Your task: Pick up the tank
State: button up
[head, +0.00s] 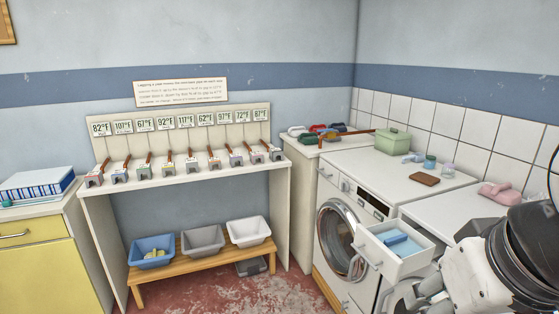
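I cannot tell for sure which thing is the tank. A pale green lidded box (393,140) stands at the back of the white worktop, by the tiled wall. An open white drawer (382,267) juts out at the front of the appliances, with a blue block (402,245) inside. My gripper (425,291) is at the lower right, just below and right of the drawer. It shows grey fingers, partly cut off by the frame edge, and their opening is not clear. I see nothing held in it.
A front-loading washing machine (343,240) stands left of the drawer. A brown block (425,179), small jars (430,162) and a pink item (497,192) lie on top. Bins (202,240) sit on a low bench at left. The red floor before it is clear.

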aim_at(397, 241)
jog(key=z, duration=0.45)
jog(key=i+j+z, duration=0.1)
jog(key=j+z, duration=0.2)
jog(key=j, duration=0.7)
jog(key=j+z, duration=0.3)
jog(key=j, duration=0.7)
jog(key=i+j+z, duration=0.25)
jog(key=i+j, duration=0.2)
jog(key=j, duration=0.15)
jog(key=i+j+z, duration=0.25)
jog(key=j, duration=0.4)
jog(key=i+j+z, duration=0.15)
jog(key=i+j, duration=0.15)
jog(key=i+j+z, duration=0.1)
jog(key=j, duration=0.3)
